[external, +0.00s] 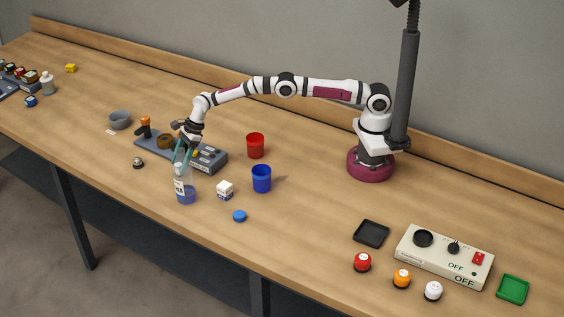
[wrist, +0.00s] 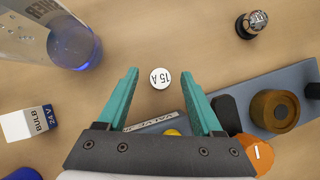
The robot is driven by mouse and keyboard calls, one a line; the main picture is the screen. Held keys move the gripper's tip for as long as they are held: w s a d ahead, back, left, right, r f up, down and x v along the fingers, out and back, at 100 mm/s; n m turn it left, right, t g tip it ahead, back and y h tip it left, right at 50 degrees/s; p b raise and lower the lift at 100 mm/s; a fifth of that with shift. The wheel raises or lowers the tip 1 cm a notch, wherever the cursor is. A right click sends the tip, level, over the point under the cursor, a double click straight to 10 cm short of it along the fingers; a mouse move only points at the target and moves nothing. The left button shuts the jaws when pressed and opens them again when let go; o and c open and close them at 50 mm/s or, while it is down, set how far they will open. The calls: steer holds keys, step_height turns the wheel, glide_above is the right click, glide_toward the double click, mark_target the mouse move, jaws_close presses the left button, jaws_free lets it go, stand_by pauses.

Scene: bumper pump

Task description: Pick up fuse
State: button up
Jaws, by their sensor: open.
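The fuse, a small round white piece marked 15 A (wrist: 160,78), stands or lies on the wooden table in the wrist view. My gripper (wrist: 159,76) is open and empty, its two teal fingers apart on the left and right of the fuse in that view. I see no contact; the height above the fuse cannot be judged. In the external view, my gripper (external: 183,153) points down just behind the clear bottle. The fuse is not distinguishable there, probably hidden by the bottle or gripper.
The bottle (external: 185,188) with blue liquid stands close to my gripper. A grey-blue device (external: 211,160) with knobs lies behind it. A white bulb box (external: 225,190), blue cup (external: 262,179) and red cup (external: 255,146) stand to the right. A small dark metallic piece (wrist: 251,24) is nearby.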

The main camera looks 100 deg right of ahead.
jaws_close()
steer(key=shift+r, duration=0.15)
